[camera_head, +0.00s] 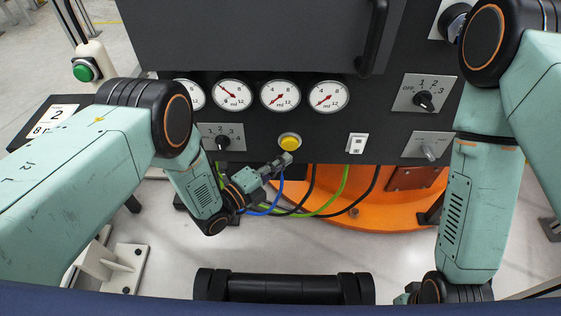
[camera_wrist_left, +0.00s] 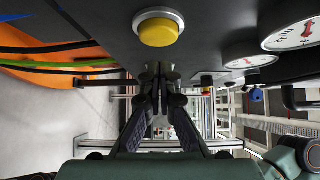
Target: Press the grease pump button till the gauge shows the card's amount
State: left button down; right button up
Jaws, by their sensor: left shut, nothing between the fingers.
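A yellow button (camera_head: 290,141) sits on the dark panel below the gauges; it also shows in the left wrist view (camera_wrist_left: 158,28). My left gripper (camera_head: 286,159) is shut and empty, its tips just below the button; they look apart from it in the left wrist view (camera_wrist_left: 159,78). The second gauge (camera_head: 232,95) has its red needle toward the upper left, around 4 ml. The third gauge (camera_head: 280,95) and fourth gauge (camera_head: 328,97) point lower left. The leftmost gauge (camera_head: 191,94) is partly hidden. The card (camera_head: 54,117) shows "2" and "8", partly hidden by my left arm.
A numbered selector knob (camera_head: 222,142) sits left of the button, and a white switch (camera_head: 356,143) to its right. An OFF-1-2-3 knob (camera_head: 424,99) is farther right. Cables (camera_head: 346,187) hang below the panel before an orange base (camera_head: 385,215). A green button (camera_head: 83,72) stands left.

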pick_arm(q)
jog(key=p+v, duration=0.3)
jog(key=v, duration=0.7)
jog(key=shift+s, duration=0.15)
pick_arm(e)
notch_tip(320, 180, up, 3)
jog(key=shift+s+r, duration=0.15)
jog(key=shift+r, duration=0.05)
pick_arm(q)
jog(key=shift+s, duration=0.1)
dwell(0.5)
